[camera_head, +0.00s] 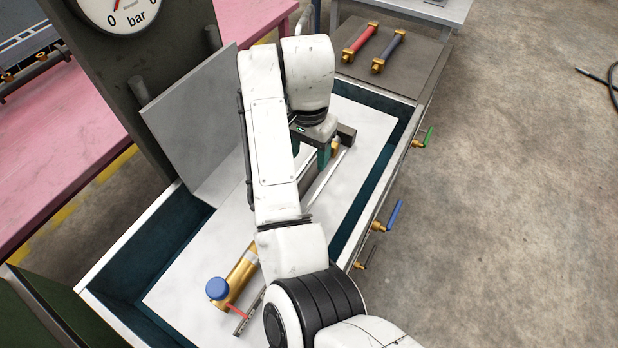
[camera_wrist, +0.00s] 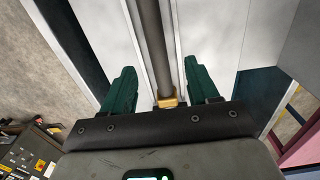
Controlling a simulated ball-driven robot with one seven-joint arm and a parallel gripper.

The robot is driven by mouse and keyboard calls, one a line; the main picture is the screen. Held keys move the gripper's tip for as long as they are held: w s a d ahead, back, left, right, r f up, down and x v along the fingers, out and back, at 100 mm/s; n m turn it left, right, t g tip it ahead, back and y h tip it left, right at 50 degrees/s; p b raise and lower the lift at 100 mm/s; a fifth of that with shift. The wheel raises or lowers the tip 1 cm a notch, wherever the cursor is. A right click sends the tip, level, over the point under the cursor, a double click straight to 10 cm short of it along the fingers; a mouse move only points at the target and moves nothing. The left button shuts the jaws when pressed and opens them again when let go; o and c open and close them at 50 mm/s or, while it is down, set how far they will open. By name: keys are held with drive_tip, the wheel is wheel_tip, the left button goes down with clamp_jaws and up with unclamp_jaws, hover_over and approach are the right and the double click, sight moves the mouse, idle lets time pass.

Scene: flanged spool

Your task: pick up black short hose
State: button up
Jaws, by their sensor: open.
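The black short hose (camera_wrist: 152,38) is a dark straight tube with a brass end (camera_wrist: 167,101). In the wrist view it runs between the two green fingers of my gripper (camera_wrist: 159,68), one finger on each side, with bare space beside both. The fingers are apart and nothing is clamped. In the head view my gripper (camera_head: 315,152) points down over the white floor of the tray (camera_head: 365,135). A brass piece (camera_head: 336,145) shows beside it. My arm hides most of the hose there, and I cannot tell how far the fingertips are above it.
A brass fitting with a blue cap (camera_head: 217,288) lies at the tray's near end. A red hose (camera_head: 360,42) and a dark bluish hose (camera_head: 389,52) lie on a shelf behind. A grey upright plate (camera_head: 190,125) stands at the left. Valve handles stick out on the right side.

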sight(309, 174)
drive_tip(key=shift+s+f+p, duration=0.15)
drive_tip(key=shift+f+p, duration=0.15)
drive_tip(key=shift+f, duration=1.2)
drive_tip(key=shift+s+f+p, duration=0.1)
drive_tip(key=shift+f+p, duration=0.2)
drive_tip(key=shift+f, duration=1.15)
drive_tip(key=shift+d, duration=0.1)
clamp_jaws()
